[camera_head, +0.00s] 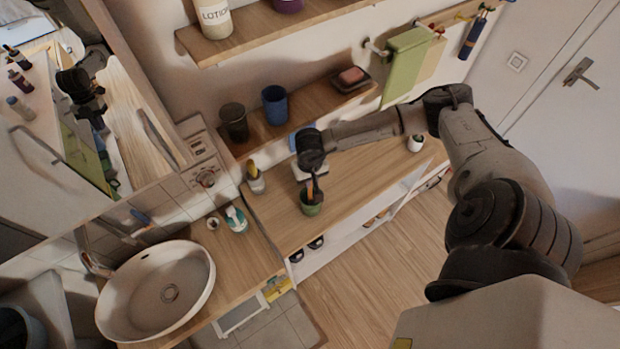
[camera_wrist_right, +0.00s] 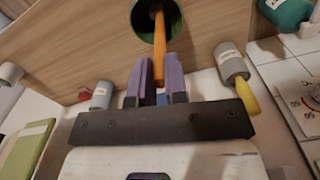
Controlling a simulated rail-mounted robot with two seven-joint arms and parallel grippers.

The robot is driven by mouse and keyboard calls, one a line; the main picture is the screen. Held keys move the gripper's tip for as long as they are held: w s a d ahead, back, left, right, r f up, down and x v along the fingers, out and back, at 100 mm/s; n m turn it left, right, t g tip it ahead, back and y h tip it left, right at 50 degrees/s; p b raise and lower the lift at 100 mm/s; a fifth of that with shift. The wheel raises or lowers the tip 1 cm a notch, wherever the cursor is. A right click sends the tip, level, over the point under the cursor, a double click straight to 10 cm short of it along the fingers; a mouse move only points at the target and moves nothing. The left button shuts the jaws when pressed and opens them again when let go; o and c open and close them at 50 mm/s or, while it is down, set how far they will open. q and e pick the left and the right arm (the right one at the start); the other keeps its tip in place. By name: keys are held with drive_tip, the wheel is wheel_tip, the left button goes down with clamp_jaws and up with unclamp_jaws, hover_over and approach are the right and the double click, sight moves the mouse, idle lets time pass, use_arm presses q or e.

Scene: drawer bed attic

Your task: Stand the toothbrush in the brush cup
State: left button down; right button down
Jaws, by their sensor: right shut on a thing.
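The orange toothbrush (camera_head: 314,189) is upright between the fingers of my right gripper (camera_head: 312,174). In the right wrist view the toothbrush (camera_wrist_right: 159,42) runs out from the purple fingertips (camera_wrist_right: 154,78), and its far end lies within the mouth of the dark green cup (camera_wrist_right: 143,30). The head view shows this green cup (camera_head: 311,208) standing near the front edge of the wooden counter, directly below my right gripper. I cannot tell whether the toothbrush touches the cup's bottom. My left gripper is not in view.
A grey cup with a yellow item (camera_head: 256,182) stands left of the green cup. A white cup (camera_head: 415,143) stands to the right on the counter. A shelf behind holds a dark cup (camera_head: 233,122) and a blue cup (camera_head: 275,105). The sink (camera_head: 158,290) is at the lower left.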

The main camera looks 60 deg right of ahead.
drive_tip(key=c, duration=1.1)
unclamp_jaws()
drive_tip(key=shift+r+b, duration=1)
drive_tip(key=shift+r, duration=5.95)
